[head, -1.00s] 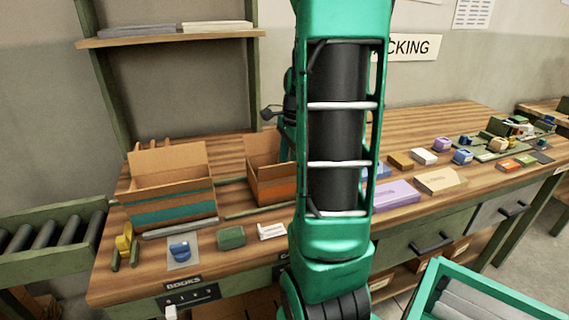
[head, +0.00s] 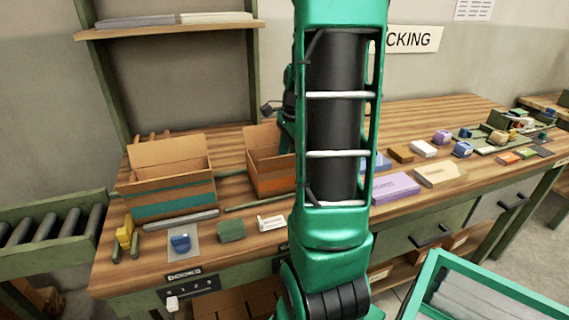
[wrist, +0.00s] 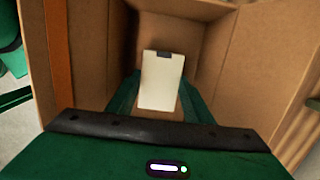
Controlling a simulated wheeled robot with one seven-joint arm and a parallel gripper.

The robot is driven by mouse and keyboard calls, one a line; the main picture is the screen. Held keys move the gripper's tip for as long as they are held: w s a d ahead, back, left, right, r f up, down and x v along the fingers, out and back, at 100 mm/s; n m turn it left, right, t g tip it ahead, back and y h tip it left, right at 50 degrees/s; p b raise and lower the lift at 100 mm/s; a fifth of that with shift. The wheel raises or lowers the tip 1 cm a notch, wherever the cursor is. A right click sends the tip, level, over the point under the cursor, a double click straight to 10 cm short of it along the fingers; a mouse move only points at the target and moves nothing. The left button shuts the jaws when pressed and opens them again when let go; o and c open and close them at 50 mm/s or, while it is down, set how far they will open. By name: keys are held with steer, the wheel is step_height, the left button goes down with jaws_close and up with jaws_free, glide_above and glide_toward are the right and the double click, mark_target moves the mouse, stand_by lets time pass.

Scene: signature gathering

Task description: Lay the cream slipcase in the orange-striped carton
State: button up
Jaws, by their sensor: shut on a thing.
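The orange-striped carton (head: 270,180) stands open on the bench, its right part hidden behind my arm. In the wrist view its cardboard wall (wrist: 260,60) and an orange band fill most of the picture. The cream slipcase (wrist: 161,75), a pale upright-looking block with a dark patch at its top end, shows between the green fingers of my gripper (wrist: 158,102). My gripper is shut on it, over the carton's inside. I cannot tell whether the slipcase touches the carton's floor. The gripper and slipcase are hidden in the head view.
A teal-striped carton (head: 172,185) stands to the left of the orange-striped one. A green block (head: 231,231), a white box (head: 271,222) and a blue item (head: 180,243) lie in front. A purple box (head: 388,187) and other goods lie to the right.

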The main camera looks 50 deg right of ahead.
steer(key=shift+f, duration=0.35)
steer(key=o, duration=1.1)
step_height(320, 180, up, 17)
stand_by(0.8)
stand_by(0.5)
